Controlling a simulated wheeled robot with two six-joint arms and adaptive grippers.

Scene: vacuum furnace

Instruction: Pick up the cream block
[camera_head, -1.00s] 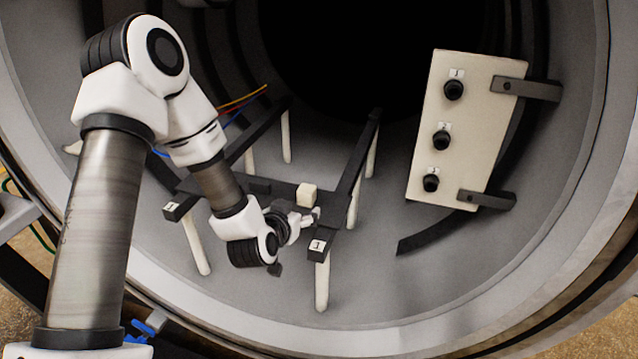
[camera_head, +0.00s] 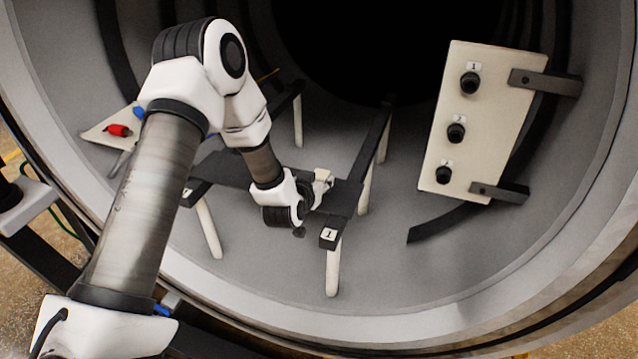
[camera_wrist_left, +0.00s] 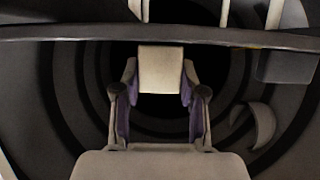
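The cream block (camera_wrist_left: 161,68) is between the two fingers of my left gripper (camera_wrist_left: 160,82) in the left wrist view. The fingers flank it with no clear gap on either side, and the gripper looks shut on it. In the head view the left gripper (camera_head: 322,184) is over the dark rack (camera_head: 348,186), near its front right corner labelled 1. The block (camera_head: 323,174) is small there and partly hidden by the fingers. I cannot tell whether it is clear of the rack. My right gripper is not in view.
A cream panel (camera_head: 480,120) with three black knobs is mounted at the right of the chamber. The rack stands on pale legs (camera_head: 333,270). A red item (camera_head: 119,130) lies on a pale plate at the left. The chamber floor right of the rack is clear.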

